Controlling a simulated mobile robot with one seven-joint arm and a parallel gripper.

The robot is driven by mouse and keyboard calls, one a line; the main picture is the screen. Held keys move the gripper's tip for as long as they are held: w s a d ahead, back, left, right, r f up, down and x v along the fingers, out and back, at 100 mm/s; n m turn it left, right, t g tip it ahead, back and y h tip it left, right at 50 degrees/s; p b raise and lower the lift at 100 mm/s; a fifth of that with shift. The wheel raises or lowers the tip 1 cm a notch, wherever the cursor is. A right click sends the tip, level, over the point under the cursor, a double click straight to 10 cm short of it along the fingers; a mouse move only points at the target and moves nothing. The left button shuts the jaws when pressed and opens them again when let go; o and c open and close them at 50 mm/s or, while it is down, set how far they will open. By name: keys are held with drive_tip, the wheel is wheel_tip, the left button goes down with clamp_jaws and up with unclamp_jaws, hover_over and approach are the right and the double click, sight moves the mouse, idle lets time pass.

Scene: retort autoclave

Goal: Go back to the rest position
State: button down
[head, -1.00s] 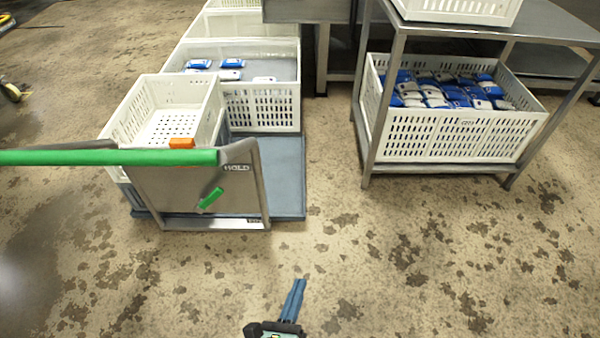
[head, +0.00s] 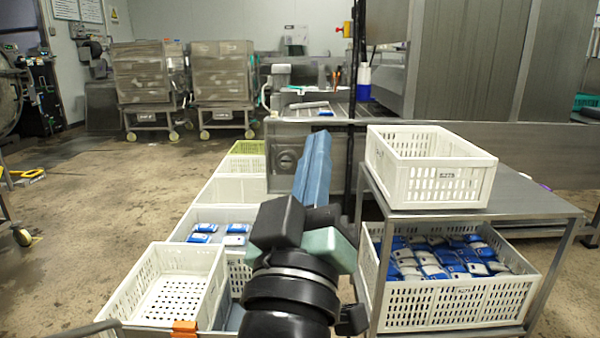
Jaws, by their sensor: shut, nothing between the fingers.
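My gripper (head: 319,140) is in the middle of the head view, raised and pointing away from me. Its blue fingers are together with nothing between them. It appears in front of the steel counter, between the row of white crates on the left and the steel table on the right. It touches nothing that I can see. My wrist hides part of the floor and the crates behind it.
An empty white crate (head: 430,190) stands on the steel table (head: 530,204). A crate (head: 455,305) of blue and white packs is on its lower shelf. Another empty crate (head: 205,262) is at lower left, before a crate with several packs. Two wheeled racks (head: 222,75) stand far back.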

drive_tip(key=s+a+r+m+t+y+p, duration=0.1)
drive_tip(key=s+r+m+t+y+p, duration=0.1)
drive_tip(key=s+r, duration=0.55)
drive_tip(key=s+a+r+m+t+y+p, duration=0.1)
drive_tip(key=s+r+m+t+y+p, duration=0.2)
drive_tip(key=r, duration=0.7)
wheel_tip(320, 180, up, 36)
drive_tip(key=n+h+p, duration=0.1)
drive_tip(key=p, duration=3.4)
drive_tip(key=shift+g, duration=0.3)
drive_tip(key=shift+d+f, duration=0.1)
